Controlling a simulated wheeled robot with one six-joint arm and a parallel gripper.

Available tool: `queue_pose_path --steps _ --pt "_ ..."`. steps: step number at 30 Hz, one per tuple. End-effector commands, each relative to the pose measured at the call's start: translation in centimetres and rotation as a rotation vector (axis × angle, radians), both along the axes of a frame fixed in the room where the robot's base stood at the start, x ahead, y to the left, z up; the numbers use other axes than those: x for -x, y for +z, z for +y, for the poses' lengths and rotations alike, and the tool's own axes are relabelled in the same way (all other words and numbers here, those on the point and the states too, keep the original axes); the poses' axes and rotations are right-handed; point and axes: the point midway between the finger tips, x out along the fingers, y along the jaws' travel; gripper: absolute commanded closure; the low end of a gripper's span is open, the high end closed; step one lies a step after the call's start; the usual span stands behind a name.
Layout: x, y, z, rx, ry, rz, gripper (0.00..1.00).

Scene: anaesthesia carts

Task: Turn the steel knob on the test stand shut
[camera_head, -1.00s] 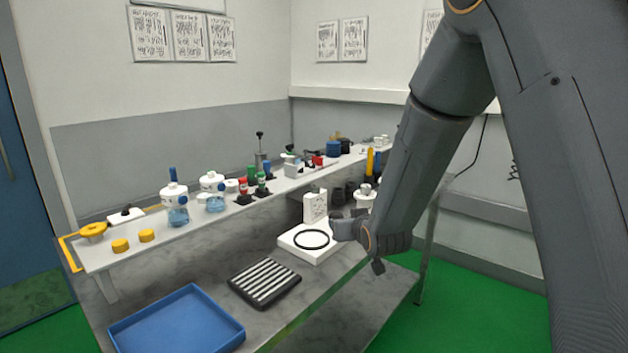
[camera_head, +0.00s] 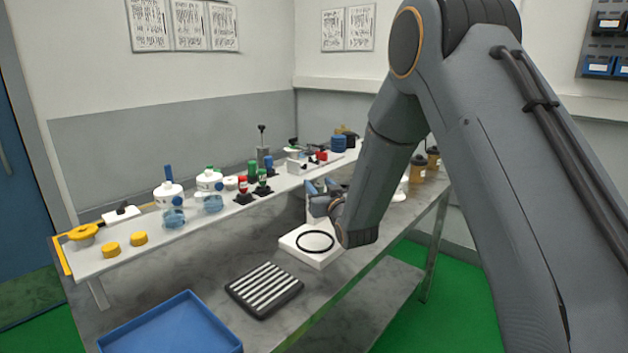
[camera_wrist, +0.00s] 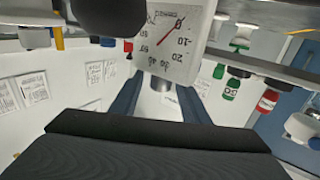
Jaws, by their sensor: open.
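The test stand has a white base (camera_head: 290,246) with a black ring on it, on the bench. Its white gauge plate (camera_wrist: 172,50) shows upside down in the wrist view, with a red needle near the 0 mark. In the head view the plate is mostly hidden behind my gripper (camera_head: 322,194). A small grey steel knob (camera_wrist: 160,83) shows at the plate's edge in the wrist view. My gripper also shows in the wrist view (camera_wrist: 158,94), its two blue fingers apart, one on each side of the knob. I cannot tell whether they touch it.
A striped black pad (camera_head: 264,289) and an empty blue tray (camera_head: 175,325) lie in front. Brown-lidded jars (camera_head: 417,168) stand at the right.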

Motion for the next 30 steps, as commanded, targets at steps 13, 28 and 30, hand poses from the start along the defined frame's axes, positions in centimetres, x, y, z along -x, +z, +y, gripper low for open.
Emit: queue_pose_path --steps 13,28,30 --pt "-3.4 0.0 1.6 0.0 0.003 0.001 0.58" --pt "-3.4 0.0 1.7 0.0 0.004 0.001 0.99" --pt "-3.4 0.0 1.7 0.0 0.001 0.001 0.99"
